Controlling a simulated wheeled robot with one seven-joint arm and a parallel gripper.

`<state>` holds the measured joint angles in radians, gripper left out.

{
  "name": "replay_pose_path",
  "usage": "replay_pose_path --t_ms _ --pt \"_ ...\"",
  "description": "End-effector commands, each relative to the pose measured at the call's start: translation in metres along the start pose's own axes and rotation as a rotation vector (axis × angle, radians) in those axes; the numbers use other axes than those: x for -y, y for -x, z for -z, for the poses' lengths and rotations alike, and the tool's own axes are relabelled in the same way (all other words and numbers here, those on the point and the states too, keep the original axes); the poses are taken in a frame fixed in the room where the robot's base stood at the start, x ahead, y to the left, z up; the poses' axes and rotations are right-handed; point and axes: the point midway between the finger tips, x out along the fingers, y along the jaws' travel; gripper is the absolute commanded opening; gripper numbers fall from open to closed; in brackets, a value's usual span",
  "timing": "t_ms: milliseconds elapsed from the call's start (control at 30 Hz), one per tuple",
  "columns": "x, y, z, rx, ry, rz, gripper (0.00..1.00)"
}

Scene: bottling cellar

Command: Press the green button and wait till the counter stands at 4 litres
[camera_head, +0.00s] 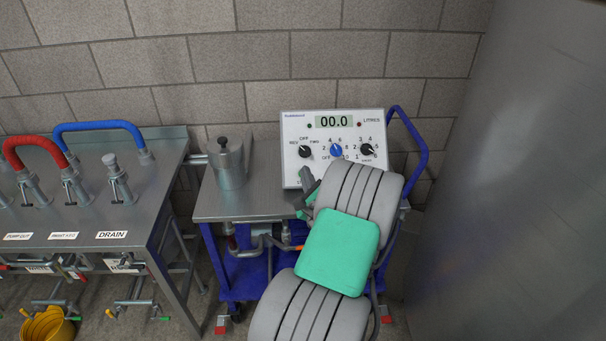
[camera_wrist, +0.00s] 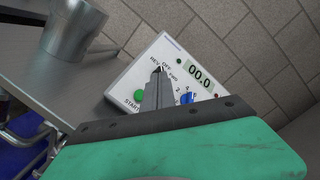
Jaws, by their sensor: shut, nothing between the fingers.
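The white control panel (camera_head: 291,130) stands upright at the back of the blue trolley. Its counter (camera_head: 334,121) reads 00.0 and is labelled LITRES; it also shows in the wrist view (camera_wrist: 200,74). The green button (camera_wrist: 139,95), beside the word START, is at the panel's lower left in the wrist view. In the head view I cannot see it; my gripper and arm cover that area. My gripper (camera_head: 308,183) is shut and empty. In the wrist view its fingertips (camera_wrist: 157,76) are right of the green button, over the panel near the REV/OFF/FWD knob. Contact cannot be told.
The panel also has a black left knob (camera_head: 305,151), a blue knob (camera_head: 336,150) and a black right knob (camera_head: 367,149). A metal pot (camera_head: 228,168) stands on the trolley's top. A steel bench (camera_head: 150,190) with red and blue hoses is at left; a grey surface (camera_head: 510,170) fills the right.

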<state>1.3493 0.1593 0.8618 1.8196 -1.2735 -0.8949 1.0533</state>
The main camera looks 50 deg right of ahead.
Motion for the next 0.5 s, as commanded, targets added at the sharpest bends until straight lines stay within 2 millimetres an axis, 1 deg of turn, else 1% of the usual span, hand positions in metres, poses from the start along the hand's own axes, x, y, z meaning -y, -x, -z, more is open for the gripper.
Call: replay_pose_path --t_ms 167,500 --pt "-0.013 -0.013 0.010 0.001 0.000 -0.002 0.00" --pt "-0.037 -0.048 0.035 0.002 0.002 -0.001 0.00"
